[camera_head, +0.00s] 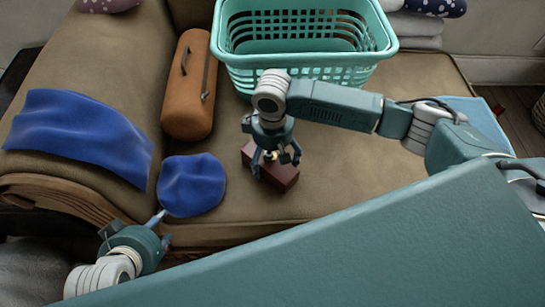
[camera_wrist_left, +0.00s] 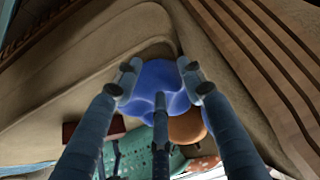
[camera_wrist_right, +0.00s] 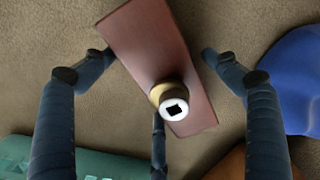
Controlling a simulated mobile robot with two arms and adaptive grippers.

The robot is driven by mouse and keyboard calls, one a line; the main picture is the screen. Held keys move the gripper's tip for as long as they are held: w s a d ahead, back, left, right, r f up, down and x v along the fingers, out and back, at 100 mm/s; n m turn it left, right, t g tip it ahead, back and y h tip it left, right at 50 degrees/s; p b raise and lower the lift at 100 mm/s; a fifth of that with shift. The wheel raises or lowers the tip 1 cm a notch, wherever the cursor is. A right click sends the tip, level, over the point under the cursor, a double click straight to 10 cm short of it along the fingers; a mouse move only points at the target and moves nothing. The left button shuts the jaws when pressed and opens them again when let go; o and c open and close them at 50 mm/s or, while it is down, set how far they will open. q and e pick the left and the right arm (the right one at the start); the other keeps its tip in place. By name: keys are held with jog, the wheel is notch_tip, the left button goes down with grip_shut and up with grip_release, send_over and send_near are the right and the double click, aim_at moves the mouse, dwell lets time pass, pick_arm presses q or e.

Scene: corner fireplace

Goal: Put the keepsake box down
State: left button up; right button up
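The keepsake box (camera_head: 283,176) is a dark red-brown block with a round knob on top. It appears to rest on the tan sofa seat (camera_head: 330,185), below the basket. In the right wrist view the box (camera_wrist_right: 150,45) lies tilted across the picture, its pale knob (camera_wrist_right: 172,103) facing the camera. My right gripper (camera_head: 272,160) is directly above the box, its fingers spread apart around it and the knob, with gaps at the sides. My left gripper (camera_head: 160,228) is open and empty at the sofa's front edge, by a round blue cloth (camera_head: 192,185). That cloth also shows between its fingers in the left wrist view (camera_wrist_left: 155,80).
A teal laundry basket (camera_head: 300,45) stands behind the box. An orange-brown cylindrical case (camera_head: 190,90) lies to the left. A larger blue cloth (camera_head: 80,130) drapes over the sofa arm. Folded textiles (camera_head: 415,25) are at the back right. Seat space right of the box is clear.

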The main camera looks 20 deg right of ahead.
pick_arm(q)
jog(key=shift+w, duration=0.1)
pick_arm(e)
jog(key=shift+r, duration=0.1)
jog(key=shift+r, duration=0.3)
notch_tip(320, 180, up, 3)
jog(key=shift+f+p, duration=0.2)
jog(key=shift+p, duration=0.4)
notch_tip(320, 180, up, 2)
jog(key=shift+r+p, duration=0.1)
jog(key=shift+p, duration=0.35)
notch_tip(320, 180, up, 4)
jog(key=shift+w+f+p, duration=0.1)
jog(key=shift+p, duration=0.6)
notch_tip(320, 180, up, 3)
jog(key=shift+f+p, duration=0.2)
jog(key=shift+p, duration=0.15)
pick_arm(q)
jog(key=s+a+f+g, duration=0.2)
jog(key=s+f+g, duration=0.1)
jog(key=s, duration=0.3)
jog(key=shift+s+f+g+y, duration=0.3)
jog(key=shift+f+y, duration=0.1)
jog(key=shift+f, duration=0.1)
pick_arm(e)
jog(key=shift+r, duration=0.2)
jog(key=shift+f, duration=0.1)
